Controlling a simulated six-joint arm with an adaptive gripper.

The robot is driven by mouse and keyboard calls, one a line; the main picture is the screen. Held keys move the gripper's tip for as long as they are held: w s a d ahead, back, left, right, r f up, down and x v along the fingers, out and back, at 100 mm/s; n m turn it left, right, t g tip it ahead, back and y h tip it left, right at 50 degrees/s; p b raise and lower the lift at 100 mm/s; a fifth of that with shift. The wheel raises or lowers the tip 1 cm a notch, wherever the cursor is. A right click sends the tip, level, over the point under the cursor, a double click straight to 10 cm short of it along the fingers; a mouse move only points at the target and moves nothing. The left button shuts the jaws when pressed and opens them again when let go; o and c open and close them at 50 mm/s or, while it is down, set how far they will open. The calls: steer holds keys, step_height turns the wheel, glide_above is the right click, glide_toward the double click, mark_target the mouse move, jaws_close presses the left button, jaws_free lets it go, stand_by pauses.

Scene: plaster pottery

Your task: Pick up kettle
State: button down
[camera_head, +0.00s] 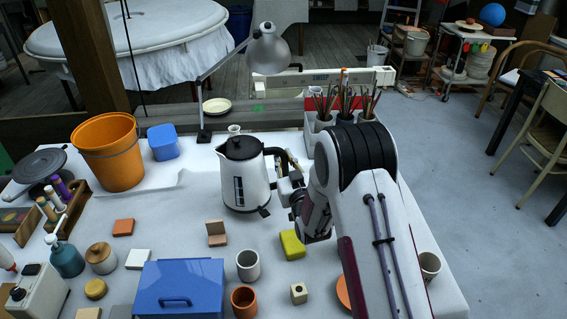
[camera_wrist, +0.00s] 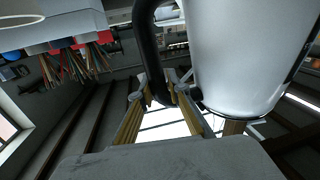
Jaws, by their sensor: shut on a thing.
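The white kettle (camera_head: 232,186) with a black lid and black handle stands about upright near the middle of the table in the head view. Its handle is on the right side. My gripper (camera_head: 290,187) reaches in from the right and is shut on the handle; my arm partly hides the grip. In the wrist view the kettle's white body (camera_wrist: 245,55) fills the upper right, with the dark handle (camera_wrist: 147,45) beside it. My gripper (camera_wrist: 168,98) closes around the handle's lower end. I cannot tell whether the kettle's base touches the table.
A blue box (camera_head: 180,283), a grey cup (camera_head: 248,264) and a yellow block (camera_head: 292,244) lie in front. An orange bucket (camera_head: 108,150) stands left. Brush pots (camera_head: 345,108) and a desk lamp (camera_head: 268,52) stand behind.

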steer(key=shift+r, duration=3.3)
